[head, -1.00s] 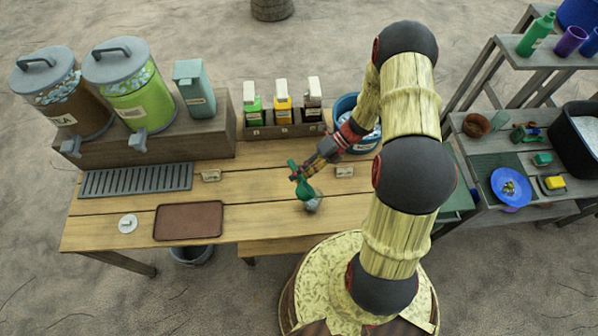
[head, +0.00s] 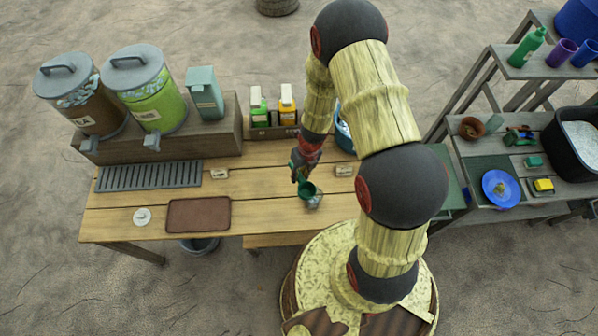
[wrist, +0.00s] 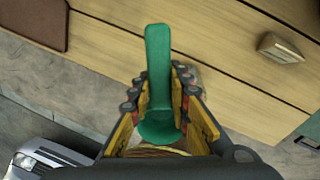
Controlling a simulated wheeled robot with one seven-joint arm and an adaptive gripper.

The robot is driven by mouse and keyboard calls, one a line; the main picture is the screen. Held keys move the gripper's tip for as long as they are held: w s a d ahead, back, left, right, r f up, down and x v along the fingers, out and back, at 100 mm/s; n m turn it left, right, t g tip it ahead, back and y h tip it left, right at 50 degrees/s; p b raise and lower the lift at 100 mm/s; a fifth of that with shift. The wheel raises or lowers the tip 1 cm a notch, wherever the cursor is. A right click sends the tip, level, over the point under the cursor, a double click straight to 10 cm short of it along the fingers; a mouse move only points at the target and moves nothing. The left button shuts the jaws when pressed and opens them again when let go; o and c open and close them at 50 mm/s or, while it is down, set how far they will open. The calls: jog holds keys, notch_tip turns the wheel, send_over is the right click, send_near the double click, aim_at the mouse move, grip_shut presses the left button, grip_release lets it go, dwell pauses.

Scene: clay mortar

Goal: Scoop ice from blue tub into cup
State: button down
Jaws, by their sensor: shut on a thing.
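My gripper (head: 300,172) is shut on the handle of a green scoop (head: 307,188) above the front part of the wooden table. In the wrist view the scoop (wrist: 158,50) stands between my two fingers (wrist: 160,92), its bowl partly hidden low in the frame. A small clear, greyish cup (head: 315,202) is just below and beside the scoop bowl; I cannot tell if they touch, or whether ice is in either. The blue tub (head: 343,132) stands at the back of the table, mostly hidden behind my arm.
Two drink dispensers (head: 145,88) stand on a riser at the back left. A carton rack (head: 272,130) is at the back middle. A brown tray (head: 198,215) and a drip grille (head: 150,176) lie left. Shelves (head: 520,150) with a blue plate stand right. The table between tray and cup is clear.

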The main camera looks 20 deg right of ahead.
jog(key=shift+r+h+p, duration=0.7)
jog(key=shift+h+p, duration=0.1)
jog(key=shift+p, duration=2.8)
jog(key=shift+p, duration=1.25)
jog(key=shift+f+h+p, duration=0.1)
jog(key=shift+h+p, duration=0.2)
jog(key=shift+p, duration=0.05)
